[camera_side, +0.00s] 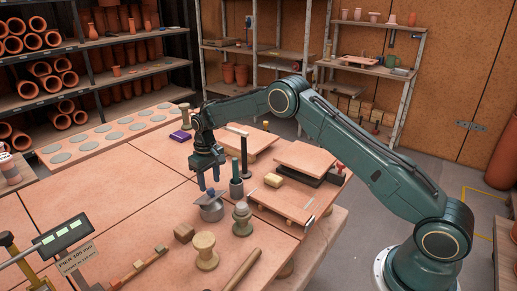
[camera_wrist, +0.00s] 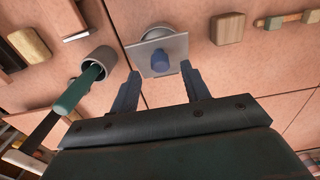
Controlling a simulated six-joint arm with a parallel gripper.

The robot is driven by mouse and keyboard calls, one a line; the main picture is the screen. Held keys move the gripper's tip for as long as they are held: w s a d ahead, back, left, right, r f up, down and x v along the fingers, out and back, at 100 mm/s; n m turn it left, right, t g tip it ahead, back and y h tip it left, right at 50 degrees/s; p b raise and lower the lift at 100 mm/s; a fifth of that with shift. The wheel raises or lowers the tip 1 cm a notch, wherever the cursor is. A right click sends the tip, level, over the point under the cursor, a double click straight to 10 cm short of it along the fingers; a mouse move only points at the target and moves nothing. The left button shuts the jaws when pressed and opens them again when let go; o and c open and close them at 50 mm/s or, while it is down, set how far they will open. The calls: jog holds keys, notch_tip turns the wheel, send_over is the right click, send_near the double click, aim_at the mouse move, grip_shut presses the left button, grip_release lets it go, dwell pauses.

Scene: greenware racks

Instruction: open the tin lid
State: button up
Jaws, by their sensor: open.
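The tin (camera_side: 212,213) is a short grey round can standing on the terracotta-coloured table; part of it also shows in the wrist view (camera_wrist: 157,32). Its lid (camera_side: 207,200) is a thin grey square plate lying on top, with a blue knob in its middle. In the wrist view the lid (camera_wrist: 143,56) covers most of the tin, and the knob (camera_wrist: 160,62) shows clearly. My gripper (camera_side: 209,184) is open and empty, pointing down just above the lid. In the wrist view its blue fingers lie either side of the knob; I cannot tell whether they reach its height.
A board with a yellow sponge (camera_side: 273,180) lies right.

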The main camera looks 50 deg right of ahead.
aim_at(210, 189)
jog(key=shift+f, duration=1.5)
jog(key=shift+c, duration=0.2)
grip_shut()
